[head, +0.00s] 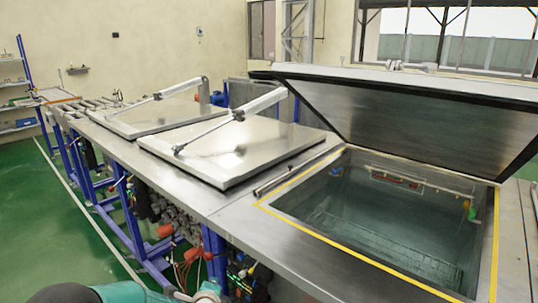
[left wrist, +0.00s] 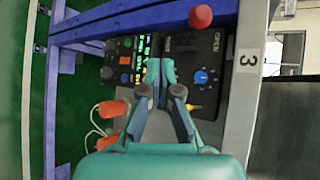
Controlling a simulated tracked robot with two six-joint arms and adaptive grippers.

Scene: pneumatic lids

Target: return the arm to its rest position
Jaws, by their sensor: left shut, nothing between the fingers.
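My left gripper (left wrist: 161,72) is shut and empty in the left wrist view, its two fingertips together. It is in front of a black control panel (left wrist: 207,55) with green lights and a blue knob (left wrist: 201,77); I cannot tell whether it touches the panel. In the head view only part of my teal left arm (head: 122,293) shows at the bottom edge, beside the front of the steel bench. My right gripper is in neither view.
A red round knob (left wrist: 200,16) sticks out by the panel, and orange parts (left wrist: 113,108) with cables hang left of it. Blue frame bars (left wrist: 140,20) run close by. The large lid (head: 410,120) stands open over the water tank (head: 380,215); two lids (head: 235,145) lie closed. Green floor at left is clear.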

